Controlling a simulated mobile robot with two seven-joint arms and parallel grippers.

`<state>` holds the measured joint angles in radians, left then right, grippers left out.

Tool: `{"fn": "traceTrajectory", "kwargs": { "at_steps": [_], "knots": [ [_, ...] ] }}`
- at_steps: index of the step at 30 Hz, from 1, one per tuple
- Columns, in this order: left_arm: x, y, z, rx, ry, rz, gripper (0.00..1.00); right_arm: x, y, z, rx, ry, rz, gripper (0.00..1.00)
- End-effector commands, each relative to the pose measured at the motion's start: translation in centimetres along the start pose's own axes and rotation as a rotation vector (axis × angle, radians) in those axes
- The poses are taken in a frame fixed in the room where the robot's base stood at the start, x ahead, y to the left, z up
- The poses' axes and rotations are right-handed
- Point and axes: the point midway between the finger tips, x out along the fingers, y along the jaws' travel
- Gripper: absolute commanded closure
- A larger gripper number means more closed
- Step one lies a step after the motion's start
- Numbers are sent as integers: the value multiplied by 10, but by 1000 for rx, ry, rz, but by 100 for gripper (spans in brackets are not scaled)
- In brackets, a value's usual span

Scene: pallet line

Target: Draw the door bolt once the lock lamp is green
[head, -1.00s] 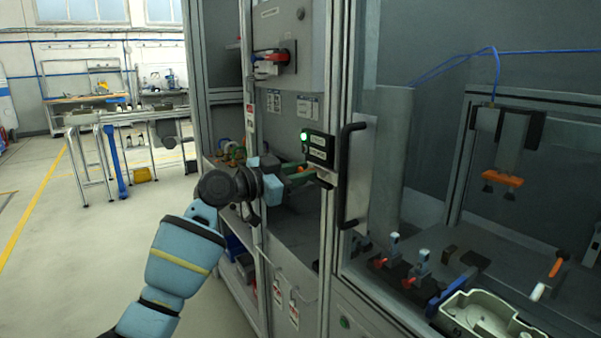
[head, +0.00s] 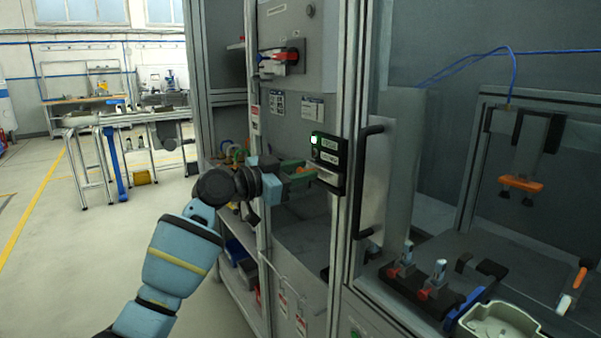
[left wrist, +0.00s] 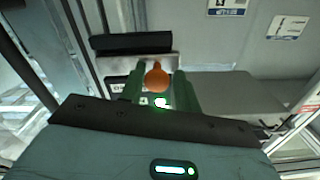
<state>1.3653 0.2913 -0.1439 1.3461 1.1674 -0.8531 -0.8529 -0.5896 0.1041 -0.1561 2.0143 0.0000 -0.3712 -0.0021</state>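The lock box (head: 330,160) is a dark unit on the door frame, left of the door's black handle (head: 368,182). Its lamp (head: 316,139) is lit, nearly white with green around it in the head view. A green glow (left wrist: 162,102) shows between my fingers in the left wrist view. My left gripper (head: 301,173) is at the lock box, its green fingers pointing toward it. In the left wrist view the orange bolt knob (left wrist: 156,78) lies between the two open fingers; I cannot tell whether they touch it. My right gripper is not in view.
A red-handled switch (head: 290,57) is on the cabinet above. Behind the door glass are clamps with red levers (head: 404,268) and a pale tray (head: 497,322). Shelves (head: 240,225) stand behind my left arm. Open floor lies at the left.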

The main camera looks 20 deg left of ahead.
Motion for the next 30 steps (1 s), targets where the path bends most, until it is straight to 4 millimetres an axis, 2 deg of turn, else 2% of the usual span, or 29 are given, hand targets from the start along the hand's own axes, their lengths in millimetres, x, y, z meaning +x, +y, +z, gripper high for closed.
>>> {"fn": "traceTrajectory", "kwargs": {
  "at_steps": [13, 17, 30],
  "knots": [
    [-1, 0, -1, 0, 1, 0, 71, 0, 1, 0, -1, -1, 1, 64],
    [-6, -1, 0, -1, 1, -1, 71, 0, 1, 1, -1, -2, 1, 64],
    [-65, 0, 1, 2, -1, 0, 71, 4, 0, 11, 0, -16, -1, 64]
  ]
}}
